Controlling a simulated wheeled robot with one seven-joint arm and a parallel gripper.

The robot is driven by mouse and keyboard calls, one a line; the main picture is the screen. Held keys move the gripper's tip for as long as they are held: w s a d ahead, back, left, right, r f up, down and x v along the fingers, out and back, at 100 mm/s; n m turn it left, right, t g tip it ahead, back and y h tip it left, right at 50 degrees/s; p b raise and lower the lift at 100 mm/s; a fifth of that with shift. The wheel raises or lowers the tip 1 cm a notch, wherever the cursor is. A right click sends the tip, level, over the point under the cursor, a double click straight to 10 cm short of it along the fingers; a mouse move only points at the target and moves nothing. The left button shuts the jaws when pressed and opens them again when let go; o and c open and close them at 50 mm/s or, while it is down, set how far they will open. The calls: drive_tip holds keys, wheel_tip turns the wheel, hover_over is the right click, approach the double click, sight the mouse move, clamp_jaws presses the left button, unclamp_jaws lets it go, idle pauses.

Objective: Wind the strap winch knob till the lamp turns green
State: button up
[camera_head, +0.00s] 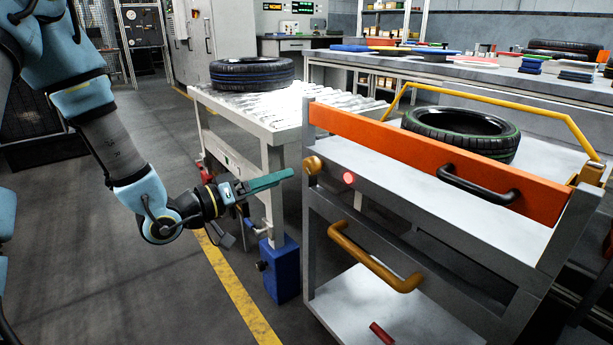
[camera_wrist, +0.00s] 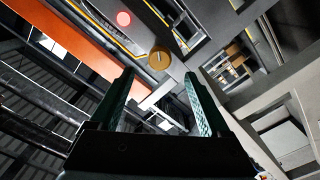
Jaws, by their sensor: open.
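The strap winch knob (camera_head: 313,165) is a round brass knob on the upper left corner post of the cart. It also shows in the wrist view (camera_wrist: 159,59), beyond the fingertips and roughly between them, with a mark on its face. The lamp (camera_head: 349,178) beside the knob glows red, and it also shows in the wrist view (camera_wrist: 124,18). My gripper (camera_head: 292,174) is open and empty, a little left of the knob and apart from it. Its two green fingers (camera_wrist: 160,75) point toward the knob in the wrist view.
The cart has an orange board (camera_head: 440,165), a black handle (camera_head: 478,186) and a brass handle (camera_head: 375,258). A tyre (camera_head: 461,149) lies on it. A roller conveyor (camera_head: 260,108) with another tyre (camera_head: 252,74) stands behind. A blue box (camera_head: 280,270) is below. Floor at left is open.

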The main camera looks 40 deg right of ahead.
sight(308, 170)
drive_tip(key=d, duration=0.8)
drive_tip(key=shift+s+d, duration=0.25)
drive_tip(key=shift+d, duration=0.1)
drive_tip(key=shift+c, duration=0.3)
clamp_jaws()
drive_tip(key=shift+f+m+b, duration=0.1)
drive_tip(key=shift+m+b, duration=0.3)
drive_tip(key=shift+b, duration=0.1)
